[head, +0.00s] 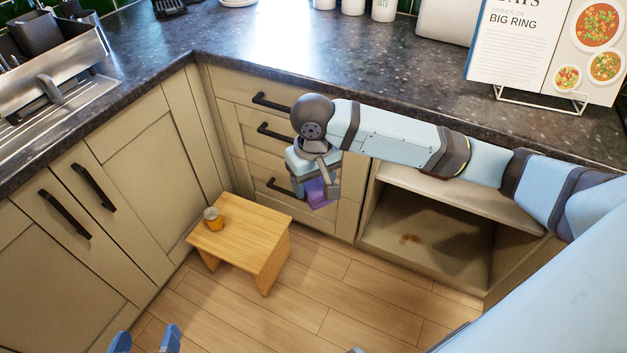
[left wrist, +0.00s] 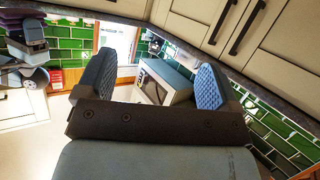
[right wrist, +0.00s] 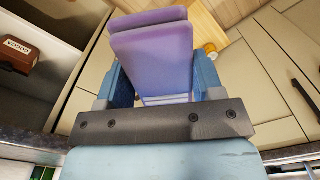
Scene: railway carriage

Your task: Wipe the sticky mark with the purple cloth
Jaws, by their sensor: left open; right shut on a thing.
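The sticky mark (head: 410,239) is a small reddish-brown smear on the floor of the open lower cabinet (head: 385,245). The purple cloth (head: 318,192) hangs from my right gripper (head: 314,182), in front of the drawers and left of the open cabinet. In the right wrist view the folded cloth (right wrist: 152,45) sits between the jaws of my right gripper (right wrist: 165,85), which are shut on it. The cloth is apart from the mark. My left gripper (head: 146,340) is open and empty at the bottom left of the head view; its spread fingers also show in the left wrist view (left wrist: 153,88).
A wooden stool (head: 250,235) carries a small amber jar (head: 213,218), left of the open cabinet. The dark countertop (head: 300,55) overhangs the drawers. A cookbook (head: 520,40) stands on it. A brown labelled item (right wrist: 18,55) shows in the right wrist view. Floor before the cabinet is clear.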

